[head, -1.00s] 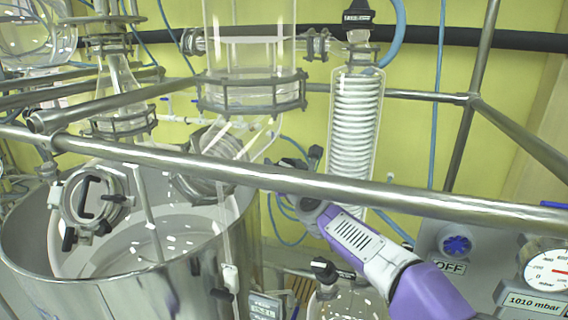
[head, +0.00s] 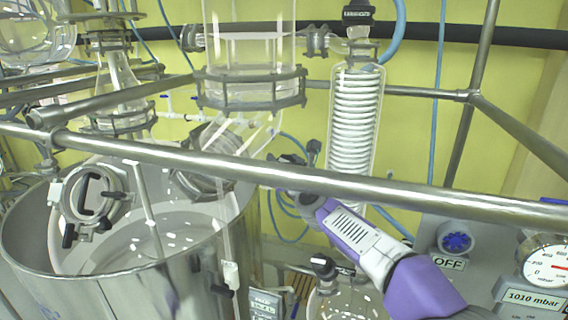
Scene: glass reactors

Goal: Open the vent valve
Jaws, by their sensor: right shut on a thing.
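The vent valve shows as a black handle (head: 314,149) behind the steel rail, left of the coiled glass condenser. My right gripper (head: 292,163) reaches it from the lower right, passing under and behind the rail. It is shut on the valve. The rail covers part of the jaws and of the valve, so the exact grip and how far the handle is turned cannot be made out. My left gripper is not in view.
The steel rail (head: 400,193) crosses in front of my right gripper. The coiled condenser (head: 352,120) stands close to its right. A steel vessel (head: 160,285) stands at left. A gauge (head: 548,265) and a 1010 mbar display (head: 533,299) are at lower right.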

